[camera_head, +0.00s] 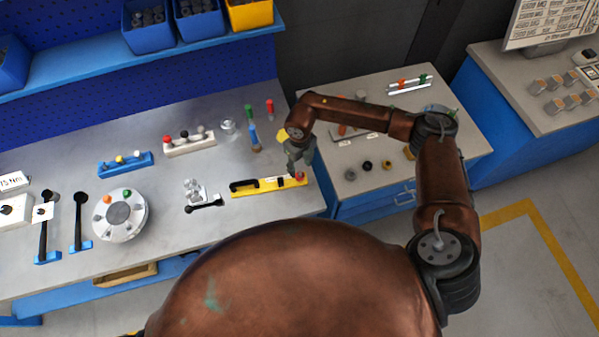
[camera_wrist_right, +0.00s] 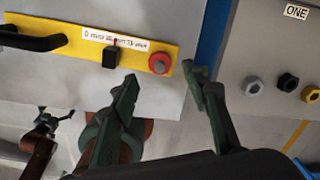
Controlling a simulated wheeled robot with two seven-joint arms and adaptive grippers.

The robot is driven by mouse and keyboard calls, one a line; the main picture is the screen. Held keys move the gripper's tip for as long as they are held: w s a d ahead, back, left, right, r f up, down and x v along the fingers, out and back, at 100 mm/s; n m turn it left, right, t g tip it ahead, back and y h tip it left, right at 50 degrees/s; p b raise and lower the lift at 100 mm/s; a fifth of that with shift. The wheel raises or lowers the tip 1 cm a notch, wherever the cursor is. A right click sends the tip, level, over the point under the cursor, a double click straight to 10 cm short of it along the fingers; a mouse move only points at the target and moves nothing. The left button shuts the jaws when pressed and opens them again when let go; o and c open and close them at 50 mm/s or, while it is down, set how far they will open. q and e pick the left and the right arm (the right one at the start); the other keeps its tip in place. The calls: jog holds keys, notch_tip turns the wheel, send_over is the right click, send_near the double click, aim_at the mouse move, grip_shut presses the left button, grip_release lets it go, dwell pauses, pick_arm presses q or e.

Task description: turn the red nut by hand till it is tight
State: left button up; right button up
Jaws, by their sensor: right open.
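The red nut (camera_wrist_right: 159,63) sits at the right end of a yellow plate (camera_wrist_right: 60,35) with a black handle and a small black block. In the head view the nut (camera_head: 299,177) shows just below my right gripper (camera_head: 300,168). In the right wrist view my right gripper (camera_wrist_right: 160,76) is open, its two fingers apart. The nut appears between the fingertips and a little beyond them. I see no contact, and the height gap is hard to judge.
A second table (camera_head: 350,95) with several nuts stands to the right, across a gap. A round grey dial (camera_head: 120,215) stands further left.

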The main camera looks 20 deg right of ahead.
aim_at(300, 175)
jog(key=shift+f+p, duration=0.3)
jog(key=shift+f, duration=2.9)
jog(key=shift+c, duration=0.7)
jog(key=c, duration=1)
jog(key=shift+m, duration=0.6)
grip_shut()
jog(key=o, duration=1.1)
grip_release()
jog(key=shift+o, duration=0.2)
